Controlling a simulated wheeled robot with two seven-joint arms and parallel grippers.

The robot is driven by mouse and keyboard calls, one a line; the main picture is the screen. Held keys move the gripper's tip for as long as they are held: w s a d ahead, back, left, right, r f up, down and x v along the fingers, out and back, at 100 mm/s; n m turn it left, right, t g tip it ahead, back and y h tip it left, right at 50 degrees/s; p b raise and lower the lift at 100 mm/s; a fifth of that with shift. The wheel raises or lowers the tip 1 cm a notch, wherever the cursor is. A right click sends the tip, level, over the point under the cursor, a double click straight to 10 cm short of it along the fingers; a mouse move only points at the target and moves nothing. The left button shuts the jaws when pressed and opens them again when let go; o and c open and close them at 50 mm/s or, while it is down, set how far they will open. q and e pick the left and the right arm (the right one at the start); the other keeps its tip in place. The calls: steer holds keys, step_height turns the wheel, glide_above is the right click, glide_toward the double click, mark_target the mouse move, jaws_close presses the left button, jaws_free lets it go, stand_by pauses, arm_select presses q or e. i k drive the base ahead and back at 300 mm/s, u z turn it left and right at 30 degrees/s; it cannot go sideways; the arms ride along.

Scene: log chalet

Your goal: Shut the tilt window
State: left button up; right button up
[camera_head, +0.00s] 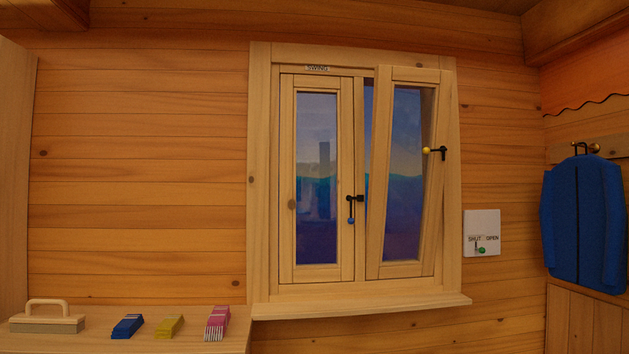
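The tilt window (375,200) is the right sash of a wooden double window. Its top leans out of the frame into the room, and its bottom stays at the frame. Its black handle with a yellow knob (434,151) sits on the right side and lies level. The left sash (286,180), under a "SWING" label (317,68), looks shut; its black handle with a blue knob (351,208) points down. Neither of my grippers shows in the head view.
A white plate marked "SHUT" and "OPEN" (482,225) with a green-knobbed lever is on the wall to the right. A sill (360,305) juts out below. A blue jacket (585,220) hangs far right. A shelf (120,341) at lower left holds a wooden-handled block and coloured stacks.

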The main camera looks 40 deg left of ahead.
mark_target(387, 77)
steer(key=u, duration=0.8)
steer(key=k, duration=0.25)
steer(key=z, duration=0.85)
steer(key=i, duration=1.15)
steer(key=u, duration=0.85)
steer(key=i, duration=0.95)
steer(key=u, duration=0.75)
